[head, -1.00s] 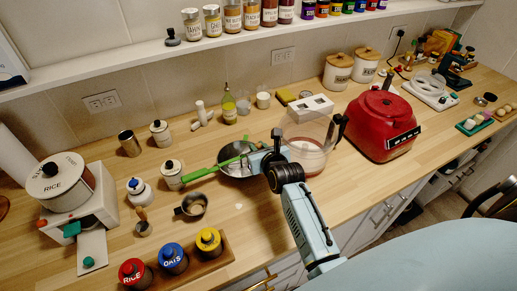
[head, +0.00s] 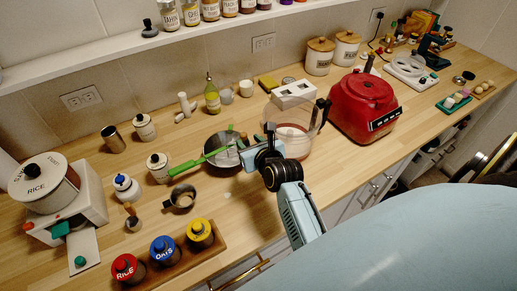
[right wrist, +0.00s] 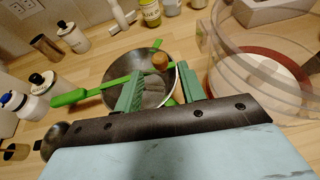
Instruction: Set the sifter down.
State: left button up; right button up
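A round grey metal vessel with a long green handle (head: 205,160) sits on the counter; I take it for the sifter, though its mesh is too small to confirm. It also shows in the right wrist view (right wrist: 120,92), with a wooden knob (right wrist: 160,62) over it. My right gripper (head: 240,150) is just right of and above it. In the right wrist view its green-padded fingers (right wrist: 160,90) are spread apart, with grey metal visible between them. I see no firm grip; contact is unclear. My left gripper is not in view.
A clear bowl (head: 290,140) stands close right of the gripper, with a red appliance (head: 362,104) beyond. A metal cup (head: 180,198), white jars (head: 158,166) and a bottle (head: 212,97) stand nearby. Bare wood lies in front of the vessel.

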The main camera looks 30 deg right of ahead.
jog(key=v, duration=0.6)
jog(key=shift+s, duration=0.35)
jog(key=shift+r, duration=0.1)
